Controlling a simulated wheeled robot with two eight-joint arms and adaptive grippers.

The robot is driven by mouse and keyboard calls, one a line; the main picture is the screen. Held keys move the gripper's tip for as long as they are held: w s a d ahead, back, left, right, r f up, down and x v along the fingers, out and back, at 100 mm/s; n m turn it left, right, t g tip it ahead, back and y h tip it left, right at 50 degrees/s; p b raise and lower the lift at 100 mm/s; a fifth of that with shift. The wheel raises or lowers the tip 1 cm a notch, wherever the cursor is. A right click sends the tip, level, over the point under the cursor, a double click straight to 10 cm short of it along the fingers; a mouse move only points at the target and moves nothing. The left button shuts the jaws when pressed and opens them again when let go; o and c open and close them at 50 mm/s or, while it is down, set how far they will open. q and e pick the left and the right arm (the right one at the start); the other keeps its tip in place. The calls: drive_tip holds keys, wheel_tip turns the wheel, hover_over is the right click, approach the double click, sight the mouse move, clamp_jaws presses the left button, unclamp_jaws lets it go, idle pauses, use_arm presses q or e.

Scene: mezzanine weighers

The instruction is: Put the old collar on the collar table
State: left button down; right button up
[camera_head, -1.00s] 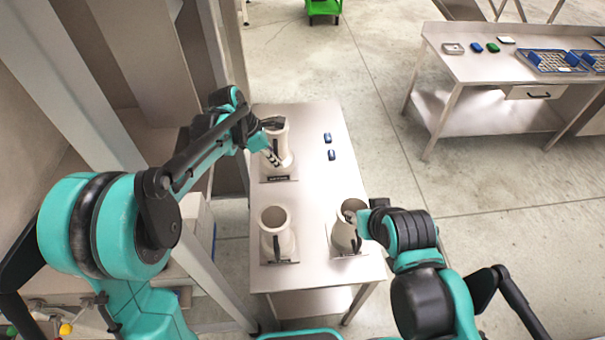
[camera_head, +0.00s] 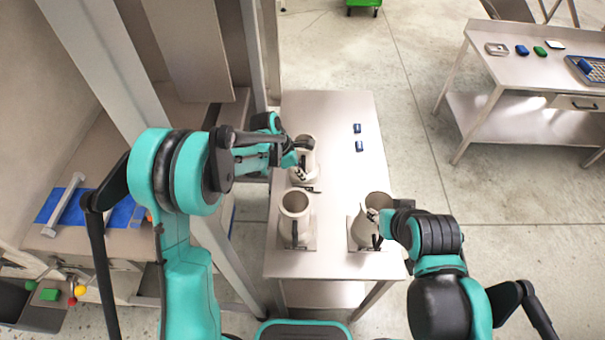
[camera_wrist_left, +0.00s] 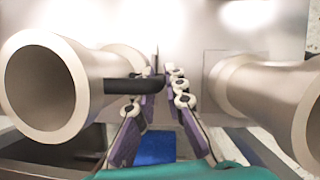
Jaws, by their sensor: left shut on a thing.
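Three pale, jug-shaped collars with dark handles are on a narrow steel table (camera_head: 338,195). My left gripper (camera_head: 300,168) is shut on the black handle (camera_wrist_left: 135,85) of the back collar (camera_head: 306,143). This collar fills the left of the left wrist view (camera_wrist_left: 85,80). I cannot tell whether its base touches the table. The front left collar (camera_head: 295,208) stands upright and also shows at the right of the wrist view (camera_wrist_left: 255,88). My right gripper (camera_head: 378,217) is at the front right collar (camera_head: 362,228); its fingers are too small to read. I cannot tell which collar is the old one.
Two small blue blocks (camera_head: 358,128) lie at the table's back right, with bare steel around them. A steel post (camera_head: 215,215) stands close to the table's left. Another bench (camera_head: 510,75) with small items and a blue basket (camera_head: 590,68) stands across open floor.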

use_arm(q)
drive_tip(key=shift+f, duration=0.2)
drive_tip(key=c, duration=1.6)
unclamp_jaws()
drive_tip(key=shift+r, duration=0.15)
drive_tip(key=shift+a+r, duration=0.1)
drive_tip(key=shift+r, duration=0.2)
drive_tip(key=p+v, duration=0.1)
drive_tip(key=v, duration=1)
drive_tip(key=shift+s+a+r, duration=0.1)
drive_tip(key=shift+r, duration=0.1)
